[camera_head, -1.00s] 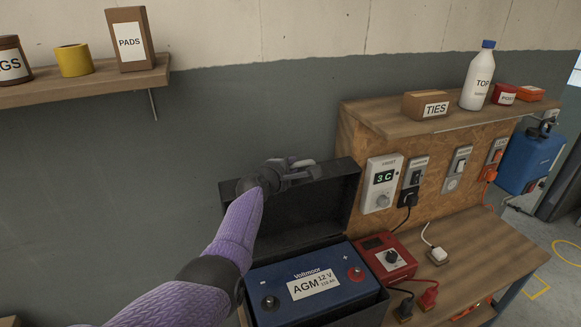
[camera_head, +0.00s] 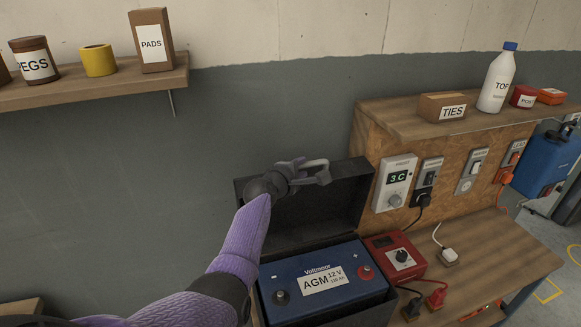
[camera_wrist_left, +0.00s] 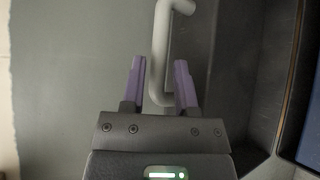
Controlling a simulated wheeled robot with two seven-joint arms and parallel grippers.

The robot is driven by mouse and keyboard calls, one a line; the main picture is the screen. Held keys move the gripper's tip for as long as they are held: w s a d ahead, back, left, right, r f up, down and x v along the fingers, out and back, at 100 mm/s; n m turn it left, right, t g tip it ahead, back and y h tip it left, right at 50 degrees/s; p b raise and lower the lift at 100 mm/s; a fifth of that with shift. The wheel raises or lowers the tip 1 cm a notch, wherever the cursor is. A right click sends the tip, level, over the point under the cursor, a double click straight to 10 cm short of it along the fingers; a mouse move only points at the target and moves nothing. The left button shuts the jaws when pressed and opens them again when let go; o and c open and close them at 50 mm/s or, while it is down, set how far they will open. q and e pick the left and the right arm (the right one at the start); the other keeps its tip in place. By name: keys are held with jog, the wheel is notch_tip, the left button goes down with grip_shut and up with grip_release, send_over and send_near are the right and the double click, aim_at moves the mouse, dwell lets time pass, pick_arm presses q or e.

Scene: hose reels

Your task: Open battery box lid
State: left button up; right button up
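The black battery box (camera_head: 372,318) stands on the bench with its lid (camera_head: 345,205) raised upright against the wall side. Inside sits a blue AGM battery (camera_head: 352,288) with its top uncovered. My left gripper (camera_head: 302,172) is at the lid's upper edge. In the left wrist view, its two purple fingers (camera_wrist_left: 160,85) stand on either side of a pale grey bar handle (camera_wrist_left: 161,45), with narrow gaps to the bar. The handle also shows in the head view (camera_head: 323,174). My right gripper is not in view.
A red charger (camera_head: 394,257) with plugged leads stands right of the box. A wooden panel with switches and a 3 C display (camera_head: 396,178) is behind it.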

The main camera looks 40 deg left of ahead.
pick_arm(q)
jog(key=p+v, duration=0.1)
jog(key=v, duration=0.6)
jog(key=shift+p, duration=0.3)
jog(key=shift+s, duration=0.1)
